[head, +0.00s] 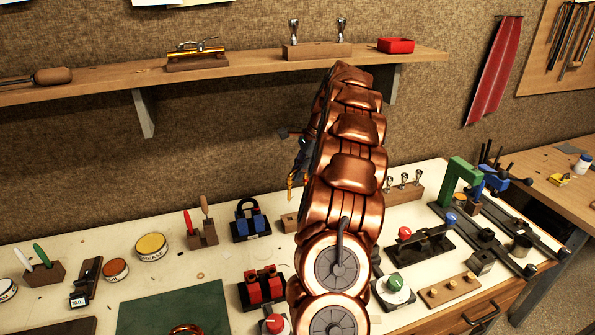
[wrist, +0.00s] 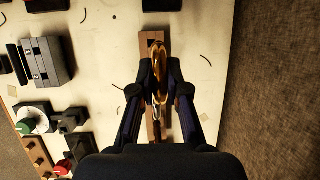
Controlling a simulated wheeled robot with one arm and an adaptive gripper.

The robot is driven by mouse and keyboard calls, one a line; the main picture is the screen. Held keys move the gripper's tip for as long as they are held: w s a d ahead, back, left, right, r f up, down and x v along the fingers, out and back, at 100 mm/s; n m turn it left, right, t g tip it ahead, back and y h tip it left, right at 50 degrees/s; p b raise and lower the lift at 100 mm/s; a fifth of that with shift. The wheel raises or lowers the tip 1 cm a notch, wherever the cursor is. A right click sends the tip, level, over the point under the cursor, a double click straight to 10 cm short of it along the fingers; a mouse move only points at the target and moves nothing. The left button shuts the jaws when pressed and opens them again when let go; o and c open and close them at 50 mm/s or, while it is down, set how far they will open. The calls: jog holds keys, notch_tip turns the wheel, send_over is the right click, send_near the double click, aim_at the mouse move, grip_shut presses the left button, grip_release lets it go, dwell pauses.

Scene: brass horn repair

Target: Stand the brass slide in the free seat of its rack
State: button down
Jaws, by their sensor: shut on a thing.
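The brass slide (wrist: 158,62) is between the two dark fingers of my gripper (wrist: 161,85) in the wrist view, and they are shut on it. In the head view the slide (head: 290,187) hangs below my gripper (head: 297,166), above the bench and partly hidden by my arm. A long wooden rack (wrist: 150,38) lies beneath the slide in the wrist view. In the head view only the left end of the rack (head: 289,223) shows beside my arm. The slide looks apart from the rack in the head view. The seats of the rack are hidden or too small to tell.
A blue-block fixture (head: 251,222) stands left of the rack, and a red-block fixture (head: 263,289) is nearer. A mouthpiece block (head: 404,190) and a black clamp fixture (head: 420,242) stand to the right. The wall shelf (head: 230,67) runs behind. Bare bench (head: 190,275) shows at left.

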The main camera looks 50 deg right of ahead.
jog(key=shift+a+r+g+p, duration=0.15)
jog(key=shift+g+p, duration=0.25)
jog(key=shift+p, duration=0.7)
notch_tip(320, 180, down, 6)
jog(key=b, duration=0.2)
jog(key=shift+f+b, duration=0.7)
jog(key=shift+f, duration=1.4)
dwell(1.6)
jog(key=c, duration=1.1)
grip_release()
jog(key=shift+r, duration=0.15)
jog(key=shift+d+v, duration=0.15)
jog(key=shift+v, duration=2.75)
jog(key=shift+d+v, duration=0.15)
jog(key=shift+v, duration=2.75)
jog(key=shift+a, duration=0.1)
